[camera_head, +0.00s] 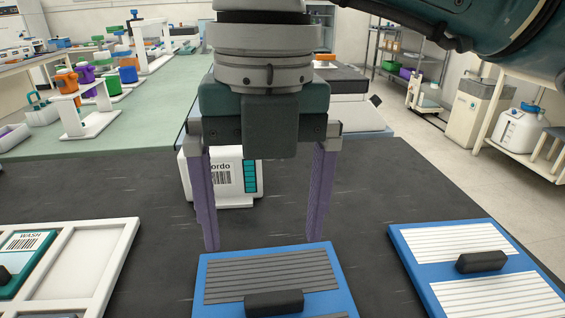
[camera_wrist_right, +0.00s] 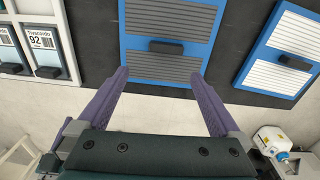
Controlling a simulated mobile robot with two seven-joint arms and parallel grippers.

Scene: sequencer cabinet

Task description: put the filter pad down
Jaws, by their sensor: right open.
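A blue-framed filter pad with dark grey pleats (camera_head: 232,283) and a black handle (camera_head: 274,303) lies flat on the black worktop, at the bottom middle of the head view. It also shows at the top middle of the right wrist view (camera_wrist_right: 138,65). My right gripper (camera_head: 261,243) is open and empty, its purple fingers spread just behind the pad's far edge in the head view. In the right wrist view its fingertips (camera_wrist_right: 160,73) are apart, with the handle clear of them. A second blue-framed pad with white pleats (camera_head: 455,242) lies to the right.
A white rack (camera_head: 122,240) with a cartridge marked WASH (camera_head: 28,242) lies at the left. A white labelled box (camera_head: 222,180) stands behind my right gripper's fingers. Bare black worktop (camera_head: 370,200) separates the two pads.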

